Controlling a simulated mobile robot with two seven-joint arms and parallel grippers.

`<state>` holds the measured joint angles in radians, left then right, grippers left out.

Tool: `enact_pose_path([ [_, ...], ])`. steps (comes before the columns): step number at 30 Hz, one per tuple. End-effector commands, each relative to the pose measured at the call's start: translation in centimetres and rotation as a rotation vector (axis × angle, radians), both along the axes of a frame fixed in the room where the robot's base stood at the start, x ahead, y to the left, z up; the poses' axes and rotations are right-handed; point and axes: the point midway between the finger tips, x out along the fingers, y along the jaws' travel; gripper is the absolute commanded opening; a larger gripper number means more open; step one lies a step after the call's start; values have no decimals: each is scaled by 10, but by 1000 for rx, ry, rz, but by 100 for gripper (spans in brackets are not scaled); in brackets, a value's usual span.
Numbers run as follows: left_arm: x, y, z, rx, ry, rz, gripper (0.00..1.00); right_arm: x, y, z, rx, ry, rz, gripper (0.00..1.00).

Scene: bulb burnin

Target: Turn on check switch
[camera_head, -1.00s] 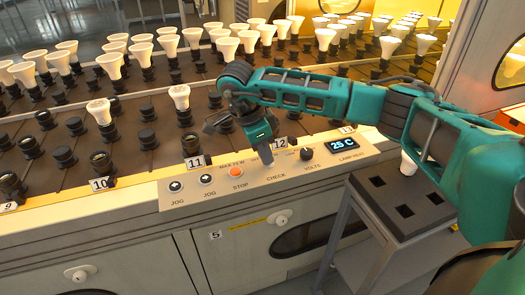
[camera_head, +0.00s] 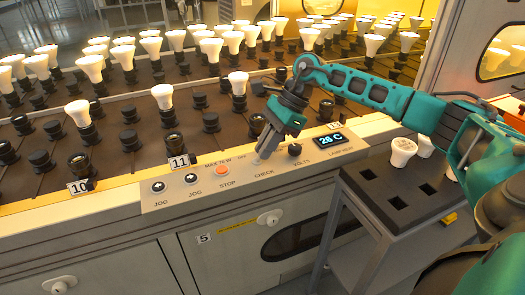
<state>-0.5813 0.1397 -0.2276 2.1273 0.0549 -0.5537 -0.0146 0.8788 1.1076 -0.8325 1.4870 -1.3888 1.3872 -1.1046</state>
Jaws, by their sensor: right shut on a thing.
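The check switch (camera_head: 256,160) is a small light lever above the CHECK label on the sloping control panel (camera_head: 172,203). My right gripper (camera_head: 264,149) reaches down to it from above right. Its fingers are shut on the switch and hide most of it, so I cannot tell which way the lever points. My left gripper is not in view.
The panel also has two black JOG buttons (camera_head: 158,187), an orange STOP button (camera_head: 221,170), a black VOLTS knob (camera_head: 294,150) and a display (camera_head: 331,141) reading 26 C. Sockets and white bulbs (camera_head: 163,95) fill the deck behind. A dark tray (camera_head: 377,216) stands right.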

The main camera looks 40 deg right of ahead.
Motion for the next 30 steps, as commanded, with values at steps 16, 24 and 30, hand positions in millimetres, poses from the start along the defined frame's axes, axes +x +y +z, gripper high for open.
enact_pose_path([
  [16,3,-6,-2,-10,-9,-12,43,0,-5,-2,128,-33,-1,0],
  [24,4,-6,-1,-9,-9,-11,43,0,-5,-2,128,-33,-1,0],
  [30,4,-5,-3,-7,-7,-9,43,-1,-5,-2,126,-31,0,29],
])
